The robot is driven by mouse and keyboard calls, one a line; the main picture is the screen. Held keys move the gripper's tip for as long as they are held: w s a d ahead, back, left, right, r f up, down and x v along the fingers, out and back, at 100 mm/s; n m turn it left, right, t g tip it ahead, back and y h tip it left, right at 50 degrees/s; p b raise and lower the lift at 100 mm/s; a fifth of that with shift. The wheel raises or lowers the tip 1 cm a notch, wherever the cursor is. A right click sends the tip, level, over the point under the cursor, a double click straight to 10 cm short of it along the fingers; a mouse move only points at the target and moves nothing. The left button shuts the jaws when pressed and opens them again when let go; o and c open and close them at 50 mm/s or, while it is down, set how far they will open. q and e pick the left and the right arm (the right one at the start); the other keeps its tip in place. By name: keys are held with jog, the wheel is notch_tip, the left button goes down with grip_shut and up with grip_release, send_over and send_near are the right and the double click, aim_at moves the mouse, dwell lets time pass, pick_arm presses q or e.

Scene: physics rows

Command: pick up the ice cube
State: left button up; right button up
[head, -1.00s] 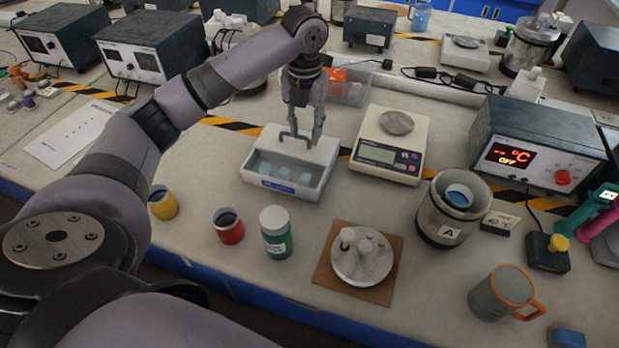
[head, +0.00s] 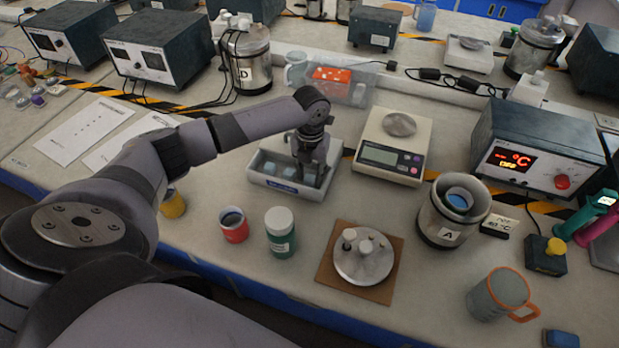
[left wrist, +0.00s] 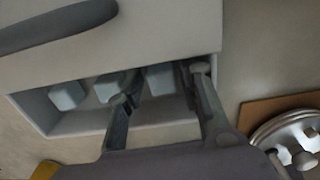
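A white tray (head: 258,181) with a blue label holds several pale blue ice cubes, two of which show in the head view, one of them the left cube (head: 268,167). My left gripper (head: 310,180) points down into the right part of the tray. In the left wrist view its two fingers (left wrist: 160,88) are apart, and the rightmost ice cube (left wrist: 160,79) shows between them. I cannot tell whether either finger touches it. Two other cubes, the middle cube (left wrist: 108,88) and the left cube (left wrist: 68,94), lie to the left. My right gripper is not in view.
A scale (head: 393,155) stands close right of the tray. A red cup (head: 234,228) and a green-labelled jar (head: 280,240) stand in front. A clear bin (head: 350,84) is behind. A metal rotor (head: 362,262) sits on a brown board further right.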

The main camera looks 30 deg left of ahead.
pick_arm(q)
jog(key=shift+f, duration=0.25)
jog(key=shift+c, duration=0.5)
jog(key=c, duration=0.5)
jog(key=shift+r, duration=0.1)
notch_tip(320, 180, up, 20)
jog(key=b, duration=0.1)
jog(key=shift+b, duration=0.4)
